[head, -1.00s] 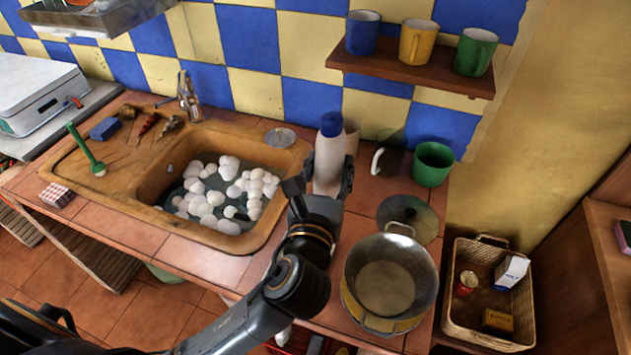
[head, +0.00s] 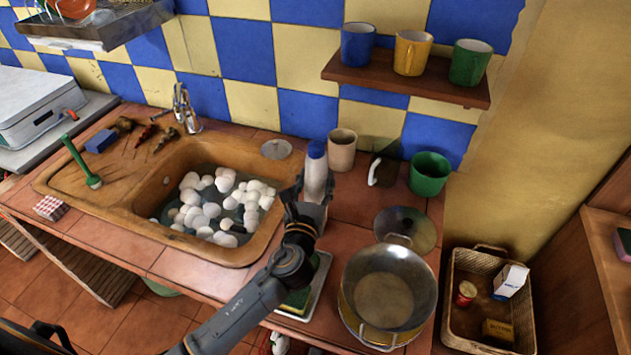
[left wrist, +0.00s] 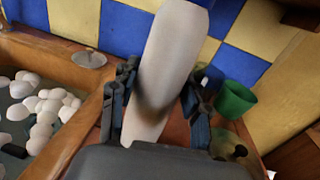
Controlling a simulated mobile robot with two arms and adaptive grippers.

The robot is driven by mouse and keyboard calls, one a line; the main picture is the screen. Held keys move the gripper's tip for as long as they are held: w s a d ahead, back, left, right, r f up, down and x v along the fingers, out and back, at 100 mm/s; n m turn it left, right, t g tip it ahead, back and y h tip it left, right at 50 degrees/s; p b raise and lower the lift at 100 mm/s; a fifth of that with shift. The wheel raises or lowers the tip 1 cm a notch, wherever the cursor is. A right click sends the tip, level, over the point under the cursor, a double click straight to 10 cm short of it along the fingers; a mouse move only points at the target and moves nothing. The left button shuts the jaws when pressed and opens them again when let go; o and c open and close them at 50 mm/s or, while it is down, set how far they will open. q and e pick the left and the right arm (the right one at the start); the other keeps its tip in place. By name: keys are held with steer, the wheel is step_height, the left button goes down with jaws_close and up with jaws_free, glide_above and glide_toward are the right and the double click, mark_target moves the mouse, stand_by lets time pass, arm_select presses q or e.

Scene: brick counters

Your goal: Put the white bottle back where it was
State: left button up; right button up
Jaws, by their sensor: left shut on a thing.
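The white bottle (head: 315,174) with a blue cap stands nearly upright in the head view, just right of the sink. My left gripper (head: 312,198) is shut around its lower part. In the left wrist view the white bottle (left wrist: 168,65) rises between the two dark fingers of my left gripper (left wrist: 158,108), one on each side. The bottle's base is hidden, so I cannot tell whether it touches the counter. My right gripper is not in view.
A beige cup (head: 342,150) stands close behind the bottle, with a green cup (head: 429,174) farther right. A large pot (head: 388,290) and a lid (head: 405,228) occupy the front right. The sink (head: 255,245) holds several white lumps. Tiles between bottle and lid are clear.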

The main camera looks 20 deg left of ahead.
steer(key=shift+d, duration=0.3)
arm_select(q)
steer(key=o, duration=1.2)
steer(key=shift+f, duration=0.1)
steer(key=shift+o, duration=0.2)
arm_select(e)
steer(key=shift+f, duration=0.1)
arm_select(q)
steer(key=shift+r, duration=0.2)
steer(key=s+d+b, duration=0.1)
steer(key=s+b, duration=0.1)
steer(key=s, duration=1)
steer(key=shift+d, duration=0.2)
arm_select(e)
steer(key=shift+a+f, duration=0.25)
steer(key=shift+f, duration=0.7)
arm_select(q)
steer(key=shift+f, duration=0.1)
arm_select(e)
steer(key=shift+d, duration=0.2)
